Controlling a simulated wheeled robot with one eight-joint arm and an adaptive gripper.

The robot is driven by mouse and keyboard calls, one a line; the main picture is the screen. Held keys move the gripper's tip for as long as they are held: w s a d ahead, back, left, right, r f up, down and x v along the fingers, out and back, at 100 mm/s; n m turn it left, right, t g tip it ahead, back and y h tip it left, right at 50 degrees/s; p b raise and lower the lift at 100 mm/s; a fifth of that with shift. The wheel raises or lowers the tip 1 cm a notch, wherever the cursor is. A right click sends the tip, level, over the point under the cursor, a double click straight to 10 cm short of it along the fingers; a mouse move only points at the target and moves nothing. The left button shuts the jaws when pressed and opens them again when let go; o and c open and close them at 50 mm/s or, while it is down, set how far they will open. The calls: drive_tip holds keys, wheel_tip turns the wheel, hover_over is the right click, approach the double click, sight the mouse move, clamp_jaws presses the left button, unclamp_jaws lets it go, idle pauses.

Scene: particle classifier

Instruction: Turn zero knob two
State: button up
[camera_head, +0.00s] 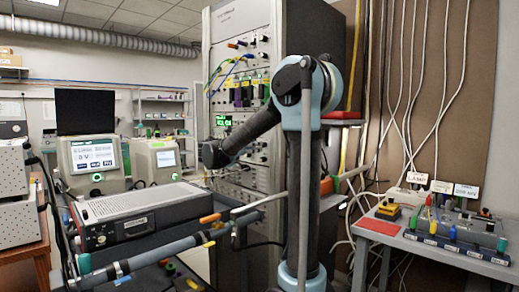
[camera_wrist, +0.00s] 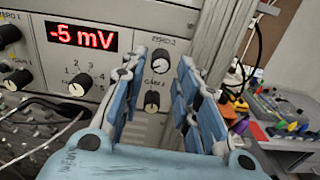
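In the wrist view, a dark round knob (camera_wrist: 160,61) sits on the grey panel under a label that appears to read "ZERO 2". Another dark knob (camera_wrist: 152,101) with a white mark is below it, under a "GAIN 2" label. My gripper (camera_wrist: 160,65) is open, its blue segmented fingers standing left and right of these knobs. Nothing is held, and I see no finger touching a knob. A red display (camera_wrist: 82,36) reads -5 mV at upper left. In the head view my arm reaches toward the tall rack (camera_head: 240,25); the fingers cannot be made out there.
More knobs (camera_wrist: 8,35) and a selector knob (camera_wrist: 80,84) lie left of my fingers, with cables (camera_wrist: 40,150) below. In the head view, a grey instrument box (camera_head: 140,215) stands at lower left and a cluttered side table (camera_head: 420,240) at right.

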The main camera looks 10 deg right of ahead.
drive_tip(key=shift+x, duration=2.1)
clamp_jaws()
